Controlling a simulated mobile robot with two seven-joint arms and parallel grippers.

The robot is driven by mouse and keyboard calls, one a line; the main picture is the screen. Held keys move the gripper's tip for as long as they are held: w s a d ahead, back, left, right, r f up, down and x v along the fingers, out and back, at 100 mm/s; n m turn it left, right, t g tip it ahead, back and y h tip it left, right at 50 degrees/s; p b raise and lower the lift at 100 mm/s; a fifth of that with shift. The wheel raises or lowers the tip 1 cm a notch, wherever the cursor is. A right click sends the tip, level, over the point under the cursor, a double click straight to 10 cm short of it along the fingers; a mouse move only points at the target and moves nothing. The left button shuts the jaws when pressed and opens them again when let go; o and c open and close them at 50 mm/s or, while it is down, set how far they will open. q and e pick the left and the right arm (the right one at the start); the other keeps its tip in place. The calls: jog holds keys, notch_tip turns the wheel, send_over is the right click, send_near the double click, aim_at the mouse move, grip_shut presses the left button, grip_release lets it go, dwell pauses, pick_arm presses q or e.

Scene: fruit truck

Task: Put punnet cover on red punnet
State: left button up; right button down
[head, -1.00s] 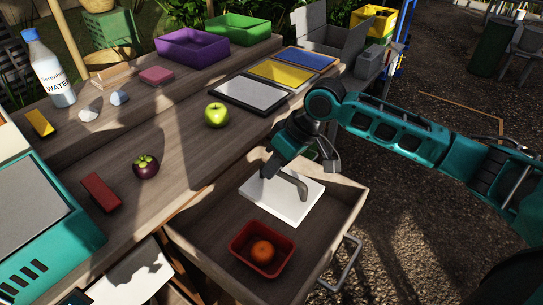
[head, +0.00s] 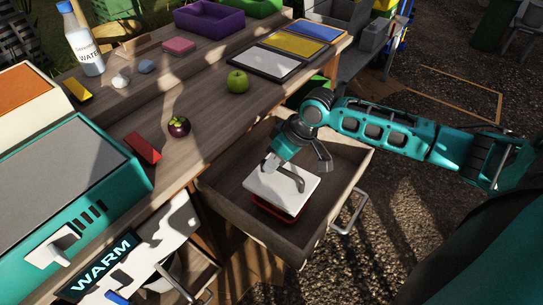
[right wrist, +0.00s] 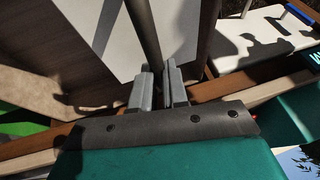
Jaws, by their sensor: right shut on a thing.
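The white square punnet cover (head: 268,188) with a grey bent handle (head: 294,181) is over the red punnet (head: 272,209) in the open drawer. Only the punnet's near rim and side show below the cover; its inside is hidden. I cannot tell whether the cover rests on the rim or hangs just above it. My right gripper (head: 272,164) is shut on the cover's handle. In the right wrist view, the fingers (right wrist: 154,90) close around the dark handle bar, with the white cover (right wrist: 100,30) beyond. My left gripper is not in view.
The wooden drawer (head: 228,190) has walls around the punnet and a metal handle (head: 350,212) at its outer side. A green apple (head: 238,82) and a mangosteen (head: 179,126) are on the counter. A teal machine (head: 85,190) stands at left.

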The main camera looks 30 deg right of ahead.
aim_at(274, 175)
notch_tip(274, 175, down, 3)
jog(key=b, duration=0.2)
jog(key=shift+d+r+b, duration=0.1)
jog(key=shift+r+b, duration=0.1)
jog(key=shift+b, duration=0.15)
jog(key=shift+f+b, duration=0.6)
jog(key=shift+b, duration=0.25)
jog(key=shift+f+b, duration=0.4)
jog(key=shift+b, duration=0.15)
jog(key=shift+f, duration=0.1)
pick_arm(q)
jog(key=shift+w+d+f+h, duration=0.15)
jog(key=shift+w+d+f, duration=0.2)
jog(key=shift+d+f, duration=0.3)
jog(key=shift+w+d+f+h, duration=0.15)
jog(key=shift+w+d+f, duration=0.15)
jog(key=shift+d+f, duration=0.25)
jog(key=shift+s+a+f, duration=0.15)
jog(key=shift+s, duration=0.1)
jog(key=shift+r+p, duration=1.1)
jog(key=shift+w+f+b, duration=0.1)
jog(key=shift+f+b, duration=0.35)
pick_arm(e)
jog(key=shift+f, duration=1.05)
